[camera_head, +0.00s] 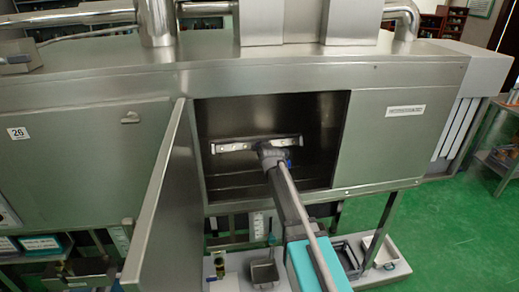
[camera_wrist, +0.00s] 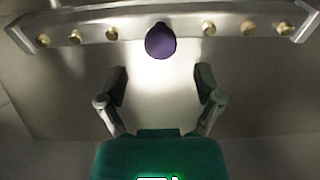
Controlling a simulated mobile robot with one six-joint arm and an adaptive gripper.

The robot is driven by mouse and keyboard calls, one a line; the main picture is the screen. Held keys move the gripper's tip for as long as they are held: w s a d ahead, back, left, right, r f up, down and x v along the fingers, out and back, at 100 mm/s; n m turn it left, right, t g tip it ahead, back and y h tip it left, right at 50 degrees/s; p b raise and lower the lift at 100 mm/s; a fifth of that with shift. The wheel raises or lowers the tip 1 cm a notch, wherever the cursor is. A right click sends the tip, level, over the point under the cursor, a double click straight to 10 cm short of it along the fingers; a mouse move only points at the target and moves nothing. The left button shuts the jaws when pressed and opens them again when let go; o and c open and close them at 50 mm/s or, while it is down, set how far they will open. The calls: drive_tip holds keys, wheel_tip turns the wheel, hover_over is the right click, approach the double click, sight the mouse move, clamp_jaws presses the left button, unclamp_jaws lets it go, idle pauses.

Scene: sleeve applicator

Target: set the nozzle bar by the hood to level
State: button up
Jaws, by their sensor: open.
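The nozzle bar (camera_head: 232,147) is a pale metal bar with small nozzles, inside the open steel hood (camera_head: 270,72). In the head view its right end sits slightly higher than its left. In the wrist view the nozzle bar (camera_wrist: 85,30) crosses the top, with several brass nozzles on both sides of a dark purple round knob (camera_wrist: 160,42). My gripper (camera_wrist: 160,78) is open and empty, its fingers spread below the knob. In the head view my gripper (camera_head: 268,152) is in front of the bar's middle and hides the knob.
The hood's door (camera_head: 160,200) stands open on the left of the opening. The opening's frame surrounds my arm.

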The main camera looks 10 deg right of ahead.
drive_tip(key=shift+b+x, duration=0.8)
drive_tip(key=shift+x, duration=1.9)
clamp_jaws()
drive_tip(key=shift+a, duration=0.15)
